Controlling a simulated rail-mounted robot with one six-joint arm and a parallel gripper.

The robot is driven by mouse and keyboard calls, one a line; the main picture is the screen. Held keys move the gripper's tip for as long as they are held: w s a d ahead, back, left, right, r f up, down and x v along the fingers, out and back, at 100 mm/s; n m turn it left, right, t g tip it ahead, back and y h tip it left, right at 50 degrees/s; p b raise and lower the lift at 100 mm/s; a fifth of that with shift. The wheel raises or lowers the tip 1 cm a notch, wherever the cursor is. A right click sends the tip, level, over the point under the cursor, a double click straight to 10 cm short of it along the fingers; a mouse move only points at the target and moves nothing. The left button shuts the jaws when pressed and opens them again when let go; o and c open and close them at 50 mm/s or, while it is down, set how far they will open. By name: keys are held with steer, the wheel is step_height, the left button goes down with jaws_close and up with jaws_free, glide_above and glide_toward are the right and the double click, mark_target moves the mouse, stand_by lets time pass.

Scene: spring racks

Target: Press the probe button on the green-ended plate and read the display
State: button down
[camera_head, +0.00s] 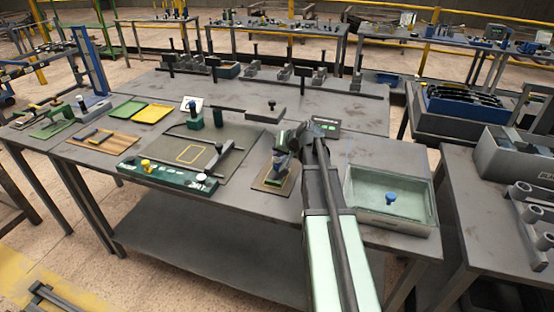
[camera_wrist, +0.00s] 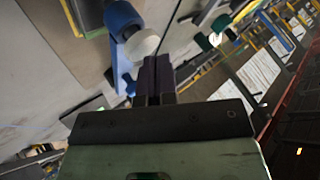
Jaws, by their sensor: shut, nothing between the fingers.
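A small plate with a green end (camera_head: 276,184) lies on a brown board (camera_head: 261,184) near the front middle of the table. My gripper (camera_head: 281,160) is over this board, pointing down, and hides part of what stands there. In the wrist view my gripper (camera_wrist: 155,80) is shut and empty. A blue part (camera_wrist: 121,18) with a white round part (camera_wrist: 142,45) is close beside the fingertips, apparently the probe; I cannot tell whether they touch. A dark unit with a green display (camera_head: 326,123) lies behind my arm; its reading is too small to make out.
A clear-walled tray with a blue knob (camera_head: 391,198) stands at the right. A green bar with a yellow knob (camera_head: 166,175) lies along the front left. Racks of fixtures line the back edge.

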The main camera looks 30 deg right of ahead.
steer(key=shift+f+b, duration=0.35)
steer(key=shift+f, duration=0.05)
stand_by(0.5)
steer(key=shift+r+p, duration=1.05)
step_height(320, 180, up, 5)
steer(key=p, duration=0.5)
steer(key=shift+r, duration=0.1)
